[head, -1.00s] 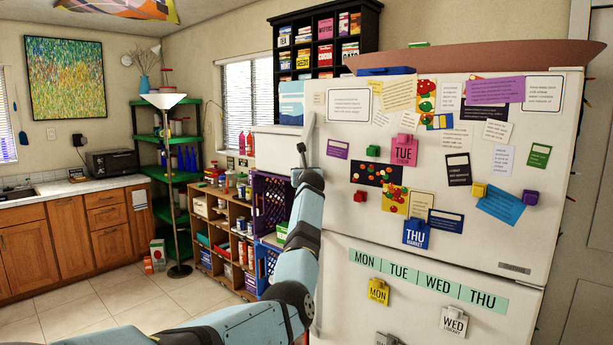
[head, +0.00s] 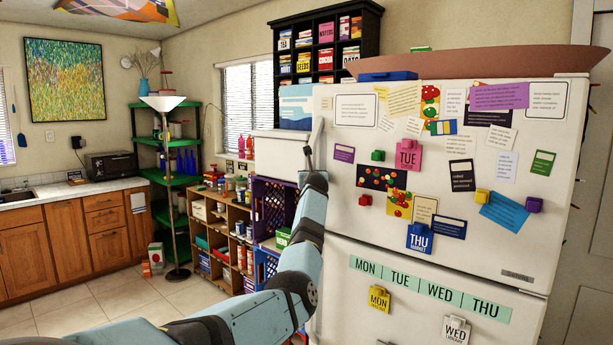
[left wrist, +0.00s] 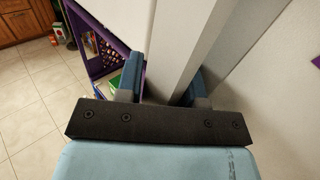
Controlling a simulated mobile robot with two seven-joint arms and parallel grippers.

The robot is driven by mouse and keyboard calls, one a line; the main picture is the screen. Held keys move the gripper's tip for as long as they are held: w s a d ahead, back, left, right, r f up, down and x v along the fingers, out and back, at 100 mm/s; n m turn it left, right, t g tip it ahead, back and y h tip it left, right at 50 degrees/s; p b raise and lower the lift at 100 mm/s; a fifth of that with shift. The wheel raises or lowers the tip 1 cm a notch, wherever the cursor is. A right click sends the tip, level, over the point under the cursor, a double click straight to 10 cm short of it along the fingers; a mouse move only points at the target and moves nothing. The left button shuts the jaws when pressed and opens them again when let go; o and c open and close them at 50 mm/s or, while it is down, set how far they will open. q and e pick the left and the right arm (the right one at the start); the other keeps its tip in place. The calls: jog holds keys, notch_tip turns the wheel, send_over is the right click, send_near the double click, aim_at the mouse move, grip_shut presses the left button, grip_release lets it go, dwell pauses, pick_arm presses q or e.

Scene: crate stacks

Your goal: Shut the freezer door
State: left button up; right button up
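The freezer door (head: 440,275) is the upper white door of the fridge, covered in notes and magnets. Whether it stands ajar is hard to tell from this angle. My left gripper (head: 309,151) is at the door's left edge, at about mid-height. In the left wrist view my left gripper (left wrist: 164,82) has one blue-grey finger on each side of a white upright bar (left wrist: 172,50), a handle or door edge. Whether the fingers press on it is unclear. My right gripper is in neither view.
The lower fridge door (head: 350,305) is below. A brown tray-like object (head: 530,60) lies on top. Purple crates (head: 272,203) and a wooden shelf (head: 222,262) stand left of the fridge. Tiled floor (head: 125,290) is clear at left.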

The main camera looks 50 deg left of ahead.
pick_arm(q)
jog(key=shift+w+d+r, duration=0.3)
jog(key=shift+d+r, duration=0.2)
jog(key=shift+o, duration=0.3)
jog(key=shift+d+f, duration=0.35)
jog(key=shift+f, duration=0.2)
jog(key=s+a+b+v, duration=0.1)
jog(key=v, duration=1.1)
jog(key=shift+s+d+b, duration=0.35)
jog(key=shift+d+b, duration=0.05)
jog(key=shift+r, duration=0.1)
